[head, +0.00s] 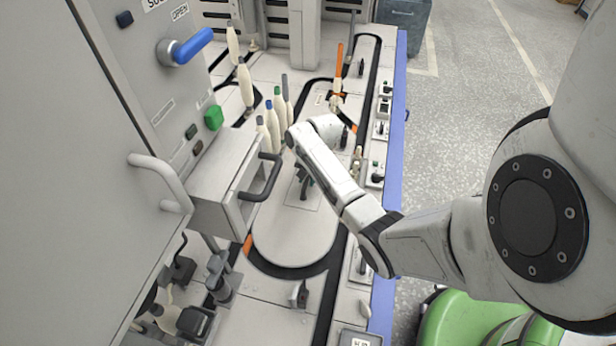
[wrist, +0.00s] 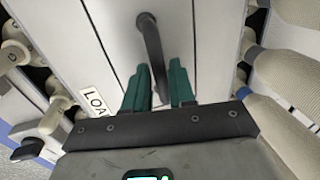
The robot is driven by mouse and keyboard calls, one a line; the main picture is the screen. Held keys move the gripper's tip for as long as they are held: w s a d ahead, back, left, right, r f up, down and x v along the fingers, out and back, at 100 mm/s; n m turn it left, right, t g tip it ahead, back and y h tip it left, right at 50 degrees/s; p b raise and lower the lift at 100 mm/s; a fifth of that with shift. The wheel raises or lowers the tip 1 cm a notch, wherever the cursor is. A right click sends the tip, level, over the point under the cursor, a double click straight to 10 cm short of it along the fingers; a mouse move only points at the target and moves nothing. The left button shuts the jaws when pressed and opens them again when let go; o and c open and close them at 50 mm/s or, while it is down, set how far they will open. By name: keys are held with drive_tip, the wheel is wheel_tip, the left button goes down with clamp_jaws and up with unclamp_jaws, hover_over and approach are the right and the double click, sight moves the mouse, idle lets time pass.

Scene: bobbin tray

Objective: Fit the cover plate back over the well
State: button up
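A pale rectangular plate (head: 296,197) with a dark bar handle lies within the pale oval area of the bench in the head view; it seems to be the cover plate. In the wrist view, the dark handle (wrist: 149,45) rises from a pale panel and its near end lies between my two green fingertips. My gripper (wrist: 160,85) is at this handle, but contact is unclear. In the head view my forearm and wrist partly cover the gripper. I cannot make out an open well; my arm hides part of the bench.
Cream bobbins (head: 273,126) stand close behind and left of the plate. A box with a black handle (head: 262,178) juts out at left from the grey cabinet (head: 75,200). Small fittings line the bench's blue right edge (head: 391,150).

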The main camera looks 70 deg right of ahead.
sight(315, 188)
drive_tip(key=shift+o, duration=1.4)
wheel_tip(315, 188, up, 12)
drive_tip(key=s+p, duration=0.2)
drive_tip(key=p, duration=0.3)
drive_tip(key=shift+s+p, duration=0.15)
drive_tip(key=shift+p, duration=0.25)
drive_tip(key=shift+d, duration=0.1)
